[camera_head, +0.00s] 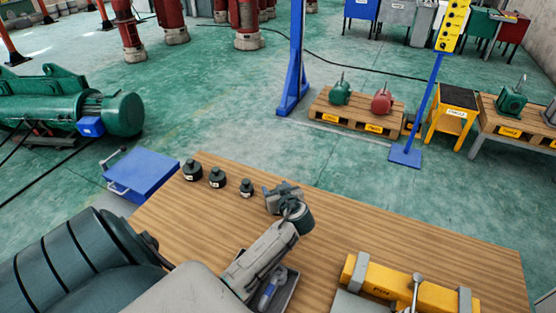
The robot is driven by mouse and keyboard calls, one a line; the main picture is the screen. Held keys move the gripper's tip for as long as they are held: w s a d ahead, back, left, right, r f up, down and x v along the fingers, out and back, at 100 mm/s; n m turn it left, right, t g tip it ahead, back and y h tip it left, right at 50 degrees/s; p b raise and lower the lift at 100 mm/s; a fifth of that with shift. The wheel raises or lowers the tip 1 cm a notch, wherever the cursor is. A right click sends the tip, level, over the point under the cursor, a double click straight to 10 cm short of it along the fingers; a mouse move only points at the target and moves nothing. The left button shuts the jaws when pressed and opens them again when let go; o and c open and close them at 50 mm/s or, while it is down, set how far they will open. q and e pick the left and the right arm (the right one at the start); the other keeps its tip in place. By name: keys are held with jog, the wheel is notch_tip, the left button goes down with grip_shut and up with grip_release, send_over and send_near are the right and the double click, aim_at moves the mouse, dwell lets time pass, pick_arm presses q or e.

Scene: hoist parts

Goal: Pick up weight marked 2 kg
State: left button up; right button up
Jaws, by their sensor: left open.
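Three dark knobbed weights stand in a row on the wooden table (400,235), in its far left part. The left weight (192,172) and the middle weight (217,179) look larger than the right weight (246,188). Their pale labels are too small to read, so I cannot tell which one is marked 2 kg. My left gripper (273,194) is open just to the right of the right weight, apart from it. It looks empty, though its wrist partly hides the space between the fingers. My right gripper is not in view.
A yellow bar with grey brackets (395,281) lies at the table's front right. A blue cart (143,174) stands beyond the table's left edge. Pallets with motors (352,112) stand on the floor beyond.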

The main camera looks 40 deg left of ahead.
pick_arm(q)
jog(key=shift+d, duration=0.1)
grip_shut()
dwell(1.2)
jog(key=shift+r, duration=0.25)
